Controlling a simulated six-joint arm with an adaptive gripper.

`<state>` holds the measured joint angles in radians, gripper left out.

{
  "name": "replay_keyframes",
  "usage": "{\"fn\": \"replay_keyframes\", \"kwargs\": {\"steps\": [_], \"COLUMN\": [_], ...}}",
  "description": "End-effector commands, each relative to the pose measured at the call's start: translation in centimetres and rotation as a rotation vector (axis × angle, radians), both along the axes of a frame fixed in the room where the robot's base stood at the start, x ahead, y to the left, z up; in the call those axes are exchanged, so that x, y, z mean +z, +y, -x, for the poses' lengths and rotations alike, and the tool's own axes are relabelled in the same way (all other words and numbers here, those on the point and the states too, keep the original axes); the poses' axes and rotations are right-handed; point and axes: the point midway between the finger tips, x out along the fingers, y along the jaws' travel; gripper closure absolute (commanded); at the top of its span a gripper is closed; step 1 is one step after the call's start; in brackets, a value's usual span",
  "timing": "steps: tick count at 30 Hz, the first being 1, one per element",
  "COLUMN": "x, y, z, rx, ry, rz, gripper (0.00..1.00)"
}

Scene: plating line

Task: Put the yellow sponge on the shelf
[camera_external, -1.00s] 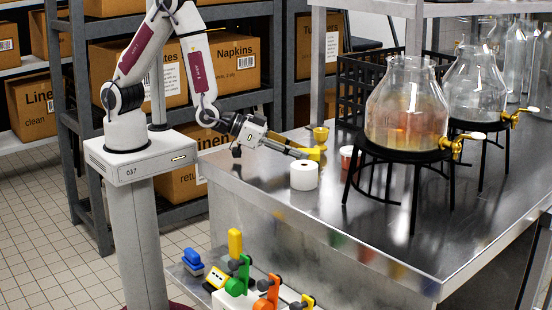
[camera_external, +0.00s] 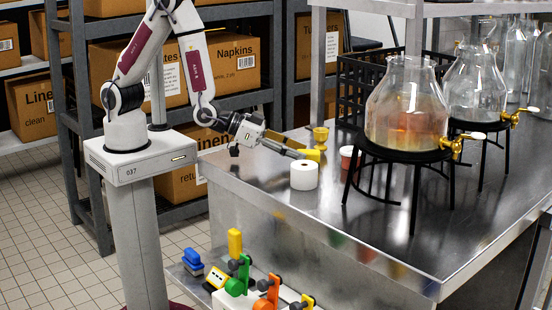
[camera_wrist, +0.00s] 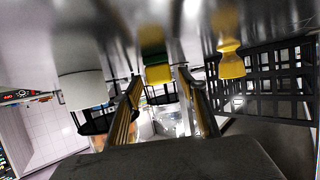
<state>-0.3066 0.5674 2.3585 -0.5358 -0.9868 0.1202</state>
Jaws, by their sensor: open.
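The yellow sponge (camera_external: 313,155) lies on the steel counter (camera_external: 375,225), just beyond the white roll. In the wrist view the sponge (camera_wrist: 158,74) is yellow with a dark green side and appears between my fingertips. My gripper (camera_external: 298,149) is open and low over the counter's left edge, pointing right, with its tips at the sponge. In the wrist view my gripper (camera_wrist: 160,80) has its two fingers apart on either side of the sponge; I cannot tell whether they touch it. A raised shelf (camera_external: 440,9) spans the top of the external view.
The white roll (camera_external: 304,175) stands close in front of the fingers. Glass dispensers (camera_external: 405,105) on black stands and a black crate (camera_external: 362,85) stand farther right and back.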

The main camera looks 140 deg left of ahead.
Motion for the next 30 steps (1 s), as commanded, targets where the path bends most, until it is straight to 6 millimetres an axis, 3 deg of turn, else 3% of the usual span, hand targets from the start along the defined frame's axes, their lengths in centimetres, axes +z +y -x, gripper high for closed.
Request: {"fn": "replay_keyframes", "kwargs": {"steps": [16, 30], "x": [2.3, 2.6], "y": [-3.8, -4.4], "z": [3.7, 4.4], "rx": [-0.001, -0.001], "ry": [-0.002, -0.002], "rz": [0.0, 0.0], "gripper": [0.58, 0.58]}}
